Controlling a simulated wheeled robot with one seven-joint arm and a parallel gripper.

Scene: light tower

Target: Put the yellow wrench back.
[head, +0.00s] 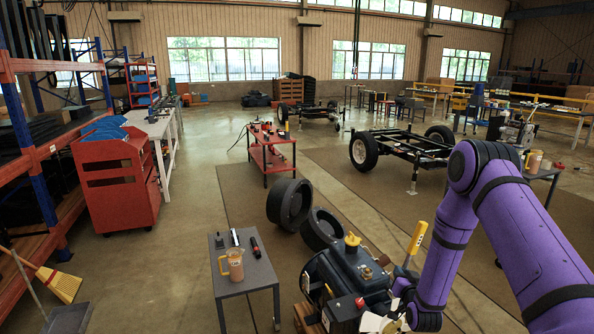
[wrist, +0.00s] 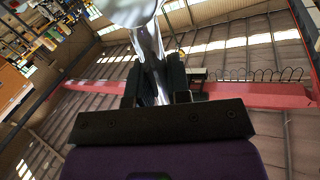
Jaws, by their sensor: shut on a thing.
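My gripper (wrist: 155,80) is shut on a shiny silvery metal tool (wrist: 148,40), which widens toward the top edge of the wrist view. No yellow shows on the part in view, so I cannot tell for certain that it is the yellow wrench. In the head view my gripper (head: 388,322) is low at the bottom edge, beside the dark blue engine unit (head: 345,272), and partly cut off. A yellow upright handle-like thing (head: 417,238) stands just above, right of the engine unit; I cannot tell what it is.
A small grey table (head: 245,282) left of the engine unit bears an orange jug (head: 233,264) and small tools. Black tyres (head: 290,203) lie behind the engine unit. A red cart (head: 268,148) and a wheeled chassis (head: 400,143) stand farther back.

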